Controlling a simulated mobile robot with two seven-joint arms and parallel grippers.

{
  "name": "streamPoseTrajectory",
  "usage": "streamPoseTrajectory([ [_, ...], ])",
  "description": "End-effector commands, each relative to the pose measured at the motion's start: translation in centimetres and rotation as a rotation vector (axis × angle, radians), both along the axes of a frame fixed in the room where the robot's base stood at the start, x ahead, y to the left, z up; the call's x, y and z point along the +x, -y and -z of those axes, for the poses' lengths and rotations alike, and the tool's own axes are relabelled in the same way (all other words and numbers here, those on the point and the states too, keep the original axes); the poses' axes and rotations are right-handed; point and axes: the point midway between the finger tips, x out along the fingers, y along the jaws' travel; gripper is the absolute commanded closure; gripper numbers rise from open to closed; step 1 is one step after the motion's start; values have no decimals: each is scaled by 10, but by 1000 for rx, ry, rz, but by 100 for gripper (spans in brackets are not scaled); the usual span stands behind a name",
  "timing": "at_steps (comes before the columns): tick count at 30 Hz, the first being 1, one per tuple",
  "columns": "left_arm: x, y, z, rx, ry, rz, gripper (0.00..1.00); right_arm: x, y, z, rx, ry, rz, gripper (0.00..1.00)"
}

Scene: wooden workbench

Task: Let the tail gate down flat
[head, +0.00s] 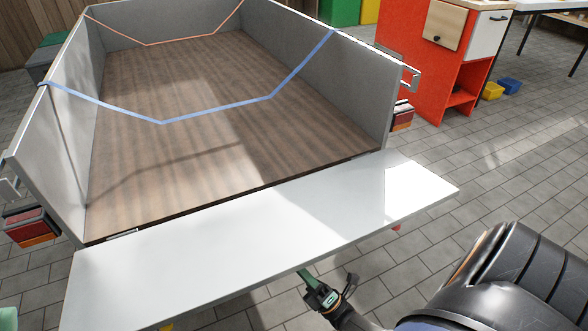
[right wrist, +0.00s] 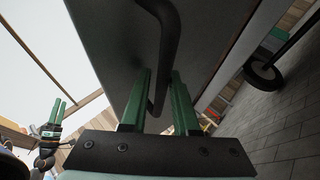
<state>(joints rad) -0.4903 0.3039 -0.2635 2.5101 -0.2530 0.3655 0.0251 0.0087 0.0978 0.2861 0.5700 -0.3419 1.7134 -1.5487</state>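The tail gate (head: 235,245) is the pale grey panel at the rear of the trailer bed. It is folded outward, lying about level with the bed floor; a slight tilt cannot be ruled out. My right gripper (head: 322,291) is at the gate's outer edge, partly hidden beneath it. In the right wrist view the gate's outer face fills the middle, and a dark bar handle (right wrist: 169,40) runs between my right gripper's green fingers (right wrist: 160,85), which look closed on it. My left gripper (right wrist: 61,101) shows small at the left there, its fingers slightly apart and empty.
The trailer bed (head: 190,150) is empty, with a blue strap (head: 215,110) and an orange strap (head: 150,44) across it. Tail lights (head: 30,226) flank the gate. A red cabinet (head: 425,60) stands at the right. The paved floor (head: 500,180) between is clear.

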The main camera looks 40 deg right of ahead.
Motion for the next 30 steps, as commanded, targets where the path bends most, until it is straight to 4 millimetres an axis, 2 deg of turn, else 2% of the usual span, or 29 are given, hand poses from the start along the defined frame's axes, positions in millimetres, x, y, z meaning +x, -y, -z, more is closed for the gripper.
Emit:
streamPoseTrajectory([
  [8,0,0,-1,-1,0,1,37,-1,1,-3,0,17,-2,53],
  [22,0,0,-1,-1,0,1,37,-25,8,18,0,1,5,53],
  [24,0,0,-5,-3,-1,1,37,-48,12,17,-1,-1,4,53],
  [30,0,0,-8,-7,0,3,37,-96,23,18,-2,-1,3,53],
])
